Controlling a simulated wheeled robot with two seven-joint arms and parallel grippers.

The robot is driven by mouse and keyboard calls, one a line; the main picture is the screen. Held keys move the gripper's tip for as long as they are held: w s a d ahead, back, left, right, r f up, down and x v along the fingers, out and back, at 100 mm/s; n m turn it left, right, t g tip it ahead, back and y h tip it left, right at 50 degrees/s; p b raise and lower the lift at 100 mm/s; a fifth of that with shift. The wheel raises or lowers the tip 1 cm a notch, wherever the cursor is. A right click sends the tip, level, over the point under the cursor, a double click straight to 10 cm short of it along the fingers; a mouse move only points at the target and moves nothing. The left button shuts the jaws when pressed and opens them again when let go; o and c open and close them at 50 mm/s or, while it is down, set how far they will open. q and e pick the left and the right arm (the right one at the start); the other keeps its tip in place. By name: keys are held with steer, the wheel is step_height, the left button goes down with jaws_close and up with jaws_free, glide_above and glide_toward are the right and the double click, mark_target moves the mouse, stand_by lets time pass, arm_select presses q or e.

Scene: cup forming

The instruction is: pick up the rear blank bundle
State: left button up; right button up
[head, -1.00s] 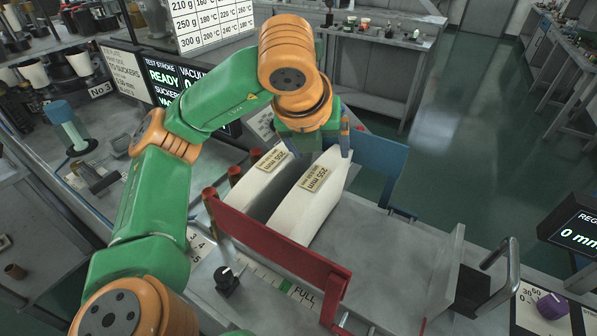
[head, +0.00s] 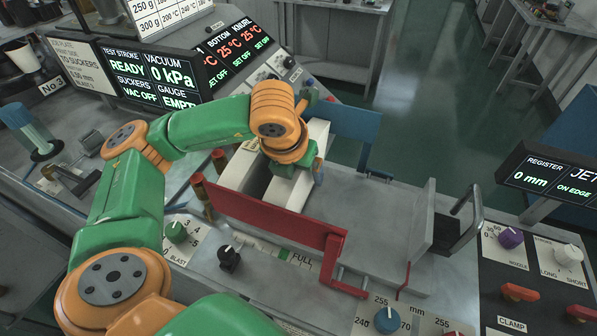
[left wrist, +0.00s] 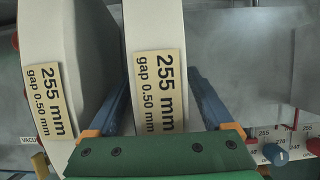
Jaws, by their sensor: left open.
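Two white blank bundles stand side by side in a grey metal tray (head: 375,205). The left bundle (head: 236,170) and the right bundle (head: 286,192) are partly hidden by my arm in the head view. In the left wrist view, the left bundle (left wrist: 52,30) and right bundle (left wrist: 153,28) each carry a tan "255 mm, gap 0.50 mm" label. My left gripper (head: 292,172) is open over the right bundle. In the left wrist view its blue fingers (left wrist: 158,85) lie on either side of that bundle, the left finger in the space between the bundles. Contact cannot be told.
A red guard (head: 270,218) borders the tray in front and a blue plate (head: 350,122) behind. A grey upright plate (head: 421,222) stands at the right. The tray's right part is empty.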

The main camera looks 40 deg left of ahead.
arm_select(q)
steer(key=shift+d, duration=0.1)
jaws_close()
steer(key=shift+w+r, duration=0.1)
stand_by(1.1)
